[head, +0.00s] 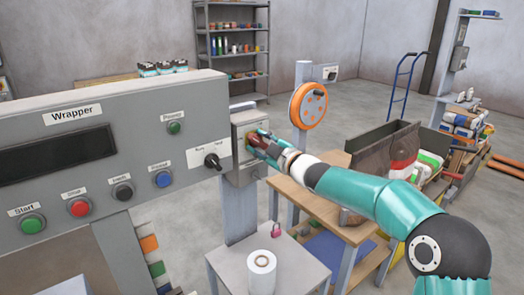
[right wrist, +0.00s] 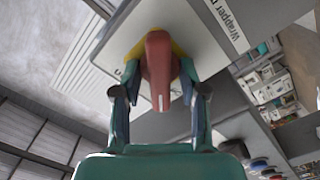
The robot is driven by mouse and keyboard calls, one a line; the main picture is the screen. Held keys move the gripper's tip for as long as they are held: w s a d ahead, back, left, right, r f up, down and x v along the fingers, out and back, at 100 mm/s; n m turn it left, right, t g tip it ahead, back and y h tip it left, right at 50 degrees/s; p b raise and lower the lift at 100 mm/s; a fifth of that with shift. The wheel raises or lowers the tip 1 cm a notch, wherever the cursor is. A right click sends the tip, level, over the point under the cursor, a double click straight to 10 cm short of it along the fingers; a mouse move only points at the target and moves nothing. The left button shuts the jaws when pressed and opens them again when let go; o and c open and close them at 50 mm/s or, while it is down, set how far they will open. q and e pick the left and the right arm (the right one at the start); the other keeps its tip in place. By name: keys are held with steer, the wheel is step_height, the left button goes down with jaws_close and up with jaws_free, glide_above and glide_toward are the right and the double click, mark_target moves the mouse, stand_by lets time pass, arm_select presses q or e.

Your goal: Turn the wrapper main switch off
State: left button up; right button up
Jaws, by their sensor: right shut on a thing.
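The wrapper main switch is a grey box (head: 244,178) on a post, just right of the Wrapper panel (head: 80,180). In the right wrist view its red handle (right wrist: 158,66) stands out from a yellow plate (right wrist: 179,48), with part of a "Wrapper" label beside it. My right gripper (head: 258,145) is at the front of the box, and its fingers (right wrist: 160,100) are shut on the red handle from both sides. In the head view the fingers hide most of the handle. I cannot read the handle's on or off position. My left gripper is not in view.
The panel has a black selector knob (head: 212,161) and several push buttons close by. Below the box a small table (head: 225,262) bears a white roll (head: 261,272) and a pink padlock (head: 276,230). An orange handwheel (head: 309,105) stands behind to the right.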

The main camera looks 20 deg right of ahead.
steer(key=n+b, duration=0.1)
steer(key=n, duration=0.1)
steer(key=n+b, duration=0.1)
steer(key=n, duration=0.1)
steer(key=shift+f+n, duration=0.2)
steer(key=shift+n, duration=0.1)
steer(key=shift+f+n+b, duration=0.1)
steer(key=shift+n+b, duration=0.9)
steer(key=shift+n, duration=0.9)
steer(key=shift+a, duration=0.1)
steer(key=o, duration=0.7)
steer(key=shift+o, duration=0.2)
steer(key=shift+s, duration=0.1)
